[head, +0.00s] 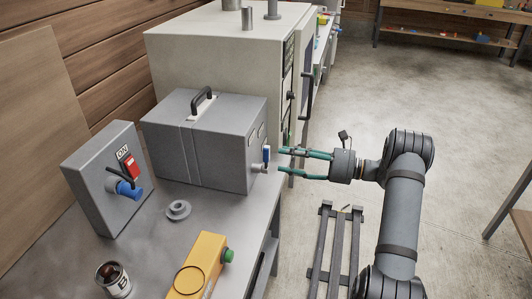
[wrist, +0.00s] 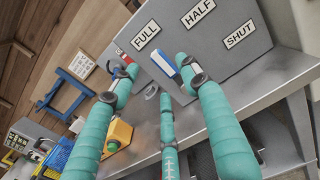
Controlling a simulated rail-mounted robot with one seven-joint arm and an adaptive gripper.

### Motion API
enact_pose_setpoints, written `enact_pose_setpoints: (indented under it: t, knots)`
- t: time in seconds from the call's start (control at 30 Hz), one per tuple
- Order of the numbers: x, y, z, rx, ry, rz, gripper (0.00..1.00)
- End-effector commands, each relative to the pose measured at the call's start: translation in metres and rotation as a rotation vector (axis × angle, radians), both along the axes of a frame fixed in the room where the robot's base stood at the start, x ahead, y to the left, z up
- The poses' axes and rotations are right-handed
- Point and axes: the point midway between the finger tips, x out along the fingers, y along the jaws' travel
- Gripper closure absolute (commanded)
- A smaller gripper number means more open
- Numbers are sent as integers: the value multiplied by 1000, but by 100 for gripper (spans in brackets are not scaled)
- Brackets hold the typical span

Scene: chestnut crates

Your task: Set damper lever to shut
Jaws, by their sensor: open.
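The damper box is a grey box (head: 205,140) on the bench, with a black handle on top. Its labelled face shows in the wrist view (wrist: 235,75), with FULL (wrist: 146,36), HALF (wrist: 198,12) and SHUT (wrist: 240,36) in an arc. The damper lever, blue and white (wrist: 163,63), lies on the FULL side; it also shows in the head view (head: 266,154). My gripper (head: 281,160) has teal fingers, spread open just in front of that face. In the wrist view my gripper (wrist: 158,80) has one fingertip close beside the lever; I cannot tell whether they touch.
A grey switch box (head: 105,180) marked ON, with a red switch and blue plug, stands left. A yellow box with a green button (head: 205,262), a grey ring (head: 178,210) and a can (head: 112,280) sit in front. A large pale cabinet (head: 215,50) stands behind. Floor right is mostly open.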

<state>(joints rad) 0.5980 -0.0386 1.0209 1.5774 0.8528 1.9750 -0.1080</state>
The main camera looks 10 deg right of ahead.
Motion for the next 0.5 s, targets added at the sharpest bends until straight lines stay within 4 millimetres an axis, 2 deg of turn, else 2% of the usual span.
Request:
enact_pose_setpoints:
  t: [0.03,0.2,0.33,0.5]
  knots:
    - [4,11,2,1,2,5,54]
    - [18,38,1,0,2,4,54]
    - [26,53,1,0,2,3,54]
    - [32,62,0,-1,3,1,54]
